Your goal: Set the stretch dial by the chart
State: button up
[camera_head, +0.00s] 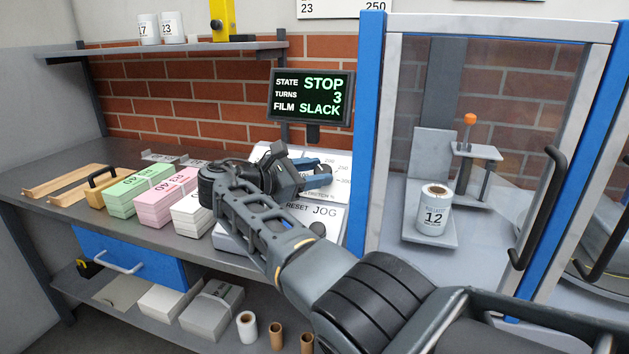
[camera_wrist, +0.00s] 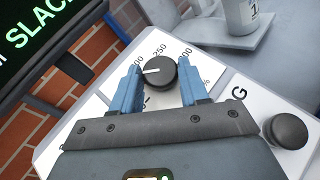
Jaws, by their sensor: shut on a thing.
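The stretch dial (camera_wrist: 160,75) is a round black knob with a white pointer line on a white panel (camera_head: 333,219). My gripper (camera_head: 322,174) reaches over this panel, and in the wrist view its blue fingers are shut on the dial from both sides. The pointer lies toward the left finger. Scale numbers such as 250 (camera_wrist: 160,49) show around the knob, partly hidden by the fingers. A white chart (camera_head: 343,9) on the wall is cut off by the top edge; 23 and 250 are readable on it.
A display (camera_head: 312,97) reads STOP, turns 3, film SLACK. A second black knob (camera_wrist: 288,131) is at the panel's right. A roll marked 12 (camera_head: 433,212) stands inside the blue-framed cabinet (camera_head: 371,130). Green (camera_head: 139,190) and pink (camera_head: 167,199) stacks lie left of my arm.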

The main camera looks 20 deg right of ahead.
jog(key=shift+f, duration=0.1)
jog(key=o, duration=1)
jog(key=shift+v, duration=3.9)
